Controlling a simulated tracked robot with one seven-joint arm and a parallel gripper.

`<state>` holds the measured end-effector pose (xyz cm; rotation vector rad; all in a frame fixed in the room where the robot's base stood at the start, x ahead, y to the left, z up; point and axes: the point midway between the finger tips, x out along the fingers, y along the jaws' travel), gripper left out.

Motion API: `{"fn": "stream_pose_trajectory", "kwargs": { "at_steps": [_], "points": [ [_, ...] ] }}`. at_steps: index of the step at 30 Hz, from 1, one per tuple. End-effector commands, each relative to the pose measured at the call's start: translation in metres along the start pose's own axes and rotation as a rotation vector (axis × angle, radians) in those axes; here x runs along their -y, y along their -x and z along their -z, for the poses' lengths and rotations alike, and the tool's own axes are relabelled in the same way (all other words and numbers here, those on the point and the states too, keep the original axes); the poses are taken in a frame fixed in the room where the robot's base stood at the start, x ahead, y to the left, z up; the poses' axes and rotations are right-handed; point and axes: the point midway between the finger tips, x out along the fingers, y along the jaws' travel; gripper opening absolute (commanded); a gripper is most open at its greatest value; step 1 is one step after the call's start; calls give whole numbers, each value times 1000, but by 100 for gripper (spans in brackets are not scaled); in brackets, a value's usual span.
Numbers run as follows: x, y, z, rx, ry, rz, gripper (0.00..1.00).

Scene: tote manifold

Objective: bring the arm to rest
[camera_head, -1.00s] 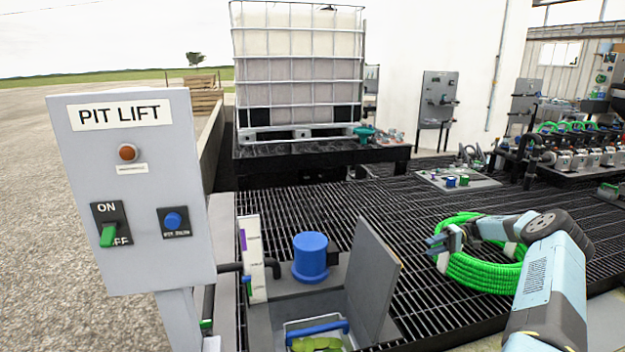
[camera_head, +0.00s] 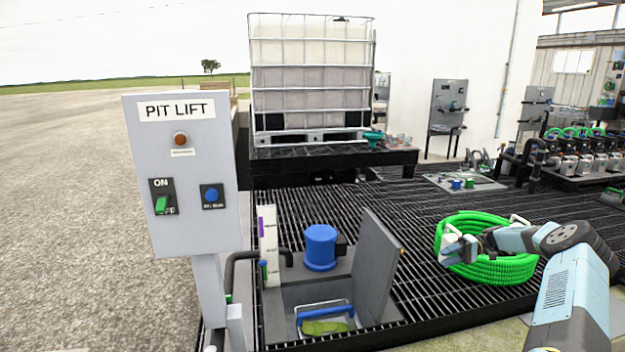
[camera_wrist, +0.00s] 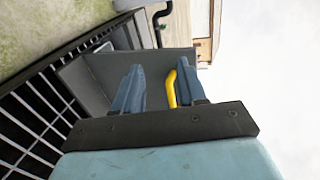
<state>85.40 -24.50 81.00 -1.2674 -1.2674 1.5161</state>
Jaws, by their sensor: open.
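My gripper (camera_head: 455,246) is held out at the end of my bent arm (camera_head: 575,275) at the right of the head view. It shows in front of a coil of green hose (camera_head: 490,275), and its fingers are hard to make out there. In the wrist view the two blue-grey fingers of my gripper (camera_wrist: 160,82) stand apart with nothing clearly held. A yellow bent bar (camera_wrist: 173,82) shows between and beyond them; I cannot tell how far off it is.
A grey PIT LIFT panel (camera_head: 185,235) stands at the left. An open pit has a raised grey lid (camera_head: 375,265) and a blue cylinder (camera_head: 320,247) beside it. Black grating (camera_head: 400,200) spreads behind. A caged tank (camera_head: 310,85) stands at the back.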

Motion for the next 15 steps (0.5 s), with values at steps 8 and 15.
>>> {"fn": "stream_pose_trajectory", "kwargs": {
  "at_steps": [8,15],
  "points": [
    [34,-16,10,44,-15,-78,41],
    [69,-34,16,85,-35,-167,41]
  ]
}}
